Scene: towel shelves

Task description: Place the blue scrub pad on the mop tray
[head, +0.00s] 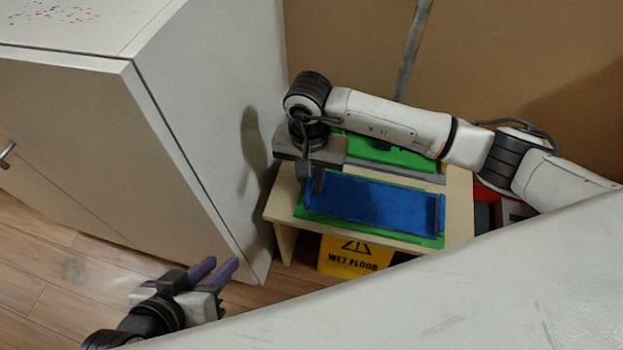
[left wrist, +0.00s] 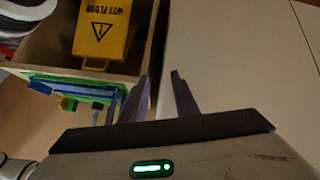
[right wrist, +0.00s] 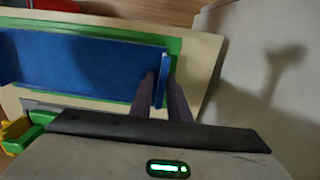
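The blue scrub pad (head: 372,203) is a long blue piece with a raised edge at each short end. It lies over a flat green tray (head: 293,211), probably the mop tray, on a small wooden stand; green shows around it. It also shows in the right wrist view (right wrist: 75,68). My right gripper (head: 312,185) points down at the pad's left end in the head view. In the right wrist view its fingers (right wrist: 161,88) are close together on both sides of the raised edge. My left gripper (head: 212,270) is open and empty, low beside the white cabinet.
The wooden stand (head: 459,215) is beside a white cabinet (head: 205,130). A green mop head (head: 375,152) with a grey pole lies behind the pad. A yellow wet floor sign (head: 352,258) is below the stand's top. Wooden floor is free at the lower left.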

